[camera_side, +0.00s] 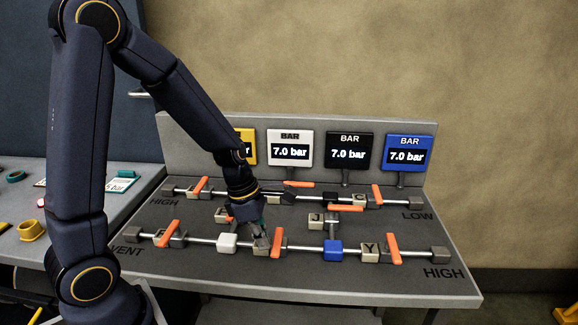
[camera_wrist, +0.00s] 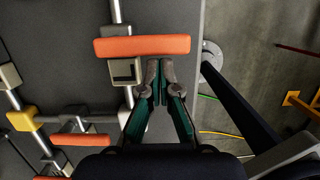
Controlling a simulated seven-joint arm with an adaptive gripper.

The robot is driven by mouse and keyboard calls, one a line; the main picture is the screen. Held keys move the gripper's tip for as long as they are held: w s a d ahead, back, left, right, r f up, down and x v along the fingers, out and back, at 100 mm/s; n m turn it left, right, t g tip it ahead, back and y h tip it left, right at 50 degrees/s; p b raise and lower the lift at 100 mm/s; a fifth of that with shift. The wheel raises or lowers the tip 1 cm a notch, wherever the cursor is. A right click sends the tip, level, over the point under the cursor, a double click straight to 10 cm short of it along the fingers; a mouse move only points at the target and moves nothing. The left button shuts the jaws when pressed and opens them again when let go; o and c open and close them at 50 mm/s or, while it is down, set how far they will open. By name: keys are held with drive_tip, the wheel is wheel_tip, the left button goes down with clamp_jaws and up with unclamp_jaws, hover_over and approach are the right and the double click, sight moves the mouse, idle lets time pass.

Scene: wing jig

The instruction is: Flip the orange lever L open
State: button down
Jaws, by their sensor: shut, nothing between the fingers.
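The orange lever (camera_wrist: 142,46) lies across its pipe, beside a grey block marked L (camera_wrist: 122,72) in the wrist view. In the side view the lever (camera_side: 277,243) stands on the front pipe, also crosswise. My gripper (camera_wrist: 160,66) is shut with nothing between its fingers. Its tips are right beside the lever's edge, toward one end of it; I cannot tell whether they touch. In the side view my gripper (camera_side: 262,240) is low at the front pipe, just left of the lever, and partly hides the L block.
Other orange levers (camera_side: 393,249) and (camera_side: 169,234) sit along the pipes. A white block (camera_side: 227,243) and a blue block (camera_side: 333,250) flank the lever on the front pipe. Gauges (camera_side: 290,150) stand behind. The panel's front strip (camera_side: 330,283) is clear.

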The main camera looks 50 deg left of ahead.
sight(278, 248)
drive_tip(key=shift+w+d+n, duration=0.1)
drive_tip(key=shift+d+n, duration=0.2)
drive_tip(key=shift+n, duration=0.3)
idle(0.3)
drive_tip(key=shift+w+d+n+y, duration=0.3)
drive_tip(key=shift+d+n, duration=0.25)
drive_tip(key=shift+n, duration=0.45)
drive_tip(key=shift+w+d, duration=0.6)
drive_tip(key=shift+d, duration=0.1)
drive_tip(key=shift+w+d, duration=0.5)
drive_tip(key=shift+w, duration=0.3)
drive_tip(key=shift+w+d+n+t, duration=0.25)
drive_tip(key=shift+w+n, duration=0.2)
drive_tip(key=shift+n, duration=0.25)
drive_tip(key=shift+w+a, duration=0.15)
drive_tip(key=shift+w, duration=1.4)
